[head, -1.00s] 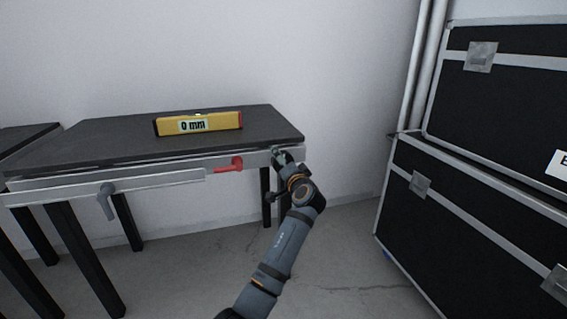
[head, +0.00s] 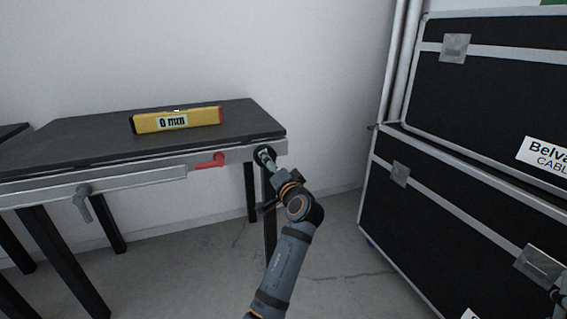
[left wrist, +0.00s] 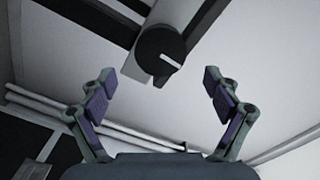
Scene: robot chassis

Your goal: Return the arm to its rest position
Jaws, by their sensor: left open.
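My left arm rises from the bottom of the head view. Its left gripper (head: 269,164) is at the right end of the workbench's front rail, just in front of a round black knob (head: 261,151). In the left wrist view the gripper (left wrist: 160,95) is open, its two fingers wide apart with nothing between them. The black knob (left wrist: 157,50), with a white mark, lies beyond the fingertips, apart from them. A small dark greenish part at the lower right edge of the head view may be my right gripper (head: 559,290); its jaws cannot be made out.
The dark-topped workbench (head: 75,146) carries a yellow block (head: 200,118) labelled "0 mm". A red handle (head: 209,161) and a grey handle (head: 84,203) are on its front. Black flight cases (head: 440,210) stand stacked on the right. Floor between bench and cases is free.

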